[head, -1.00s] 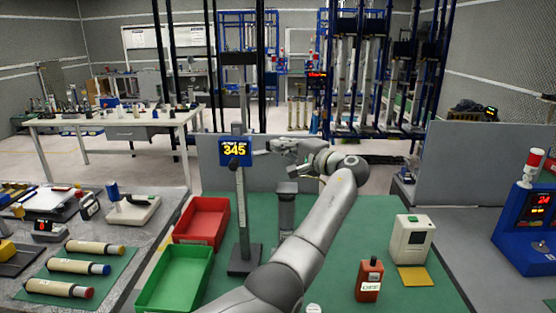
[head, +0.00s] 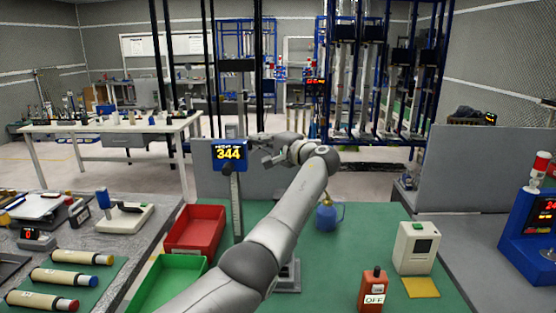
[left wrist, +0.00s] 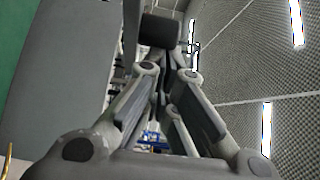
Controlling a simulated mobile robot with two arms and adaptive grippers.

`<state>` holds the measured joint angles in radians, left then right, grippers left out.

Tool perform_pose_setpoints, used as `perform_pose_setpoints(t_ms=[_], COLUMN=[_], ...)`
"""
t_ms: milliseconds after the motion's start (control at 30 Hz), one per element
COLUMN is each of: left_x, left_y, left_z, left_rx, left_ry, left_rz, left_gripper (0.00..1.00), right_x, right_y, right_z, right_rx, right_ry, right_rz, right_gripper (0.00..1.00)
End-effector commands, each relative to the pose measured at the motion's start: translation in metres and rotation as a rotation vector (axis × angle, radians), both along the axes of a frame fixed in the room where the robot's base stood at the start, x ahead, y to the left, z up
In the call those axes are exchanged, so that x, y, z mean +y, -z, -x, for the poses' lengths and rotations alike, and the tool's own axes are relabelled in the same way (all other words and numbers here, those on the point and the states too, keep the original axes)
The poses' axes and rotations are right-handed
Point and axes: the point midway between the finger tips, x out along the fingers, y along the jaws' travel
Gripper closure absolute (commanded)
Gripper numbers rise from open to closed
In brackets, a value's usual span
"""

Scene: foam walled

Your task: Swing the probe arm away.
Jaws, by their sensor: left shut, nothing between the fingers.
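A gauge stand with an upright scale column (head: 237,205) carries a blue display (head: 229,154) reading 344. My left gripper (head: 259,150) is just right of the display, pointing left, shut with nothing held. A thin probe arm cannot be clearly made out; the area beside the display is partly covered by my gripper. In the left wrist view my gripper's fingers (left wrist: 168,78) are close together, and a dark grey block (left wrist: 160,30) lies just beyond them. I cannot tell whether they touch it. My right gripper is not in view.
Red bin (head: 195,229) and green bin (head: 168,282) stand left of the column. A grey partition (head: 208,183) stands behind.

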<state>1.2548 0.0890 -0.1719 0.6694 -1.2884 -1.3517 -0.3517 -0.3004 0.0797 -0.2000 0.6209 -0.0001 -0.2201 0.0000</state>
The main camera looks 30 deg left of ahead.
Motion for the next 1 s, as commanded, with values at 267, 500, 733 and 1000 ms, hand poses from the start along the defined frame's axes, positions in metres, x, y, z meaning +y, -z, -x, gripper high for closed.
perform_pose_setpoints(t_ms=[267, 500, 733, 1000], left_x=[0.015, 0.02, 0.02, 0.02], left_y=[0.0, 0.0, 0.0, 0.0], left_z=[0.001, 0.001, 0.002, 0.002], left_rx=[-0.001, -0.001, -0.001, -0.001], left_ry=[0.0, 0.0, 0.0, 0.0], left_rz=[-0.001, -0.001, 0.0, 0.0], left_gripper=[1.0, 1.0, 1.0, 1.0], right_x=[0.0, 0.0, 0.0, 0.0], right_y=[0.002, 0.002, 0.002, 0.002], right_z=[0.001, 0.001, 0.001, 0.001], right_rx=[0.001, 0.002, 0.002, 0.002], right_ry=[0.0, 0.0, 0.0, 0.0], right_rz=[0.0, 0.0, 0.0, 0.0], right_gripper=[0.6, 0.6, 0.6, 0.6])
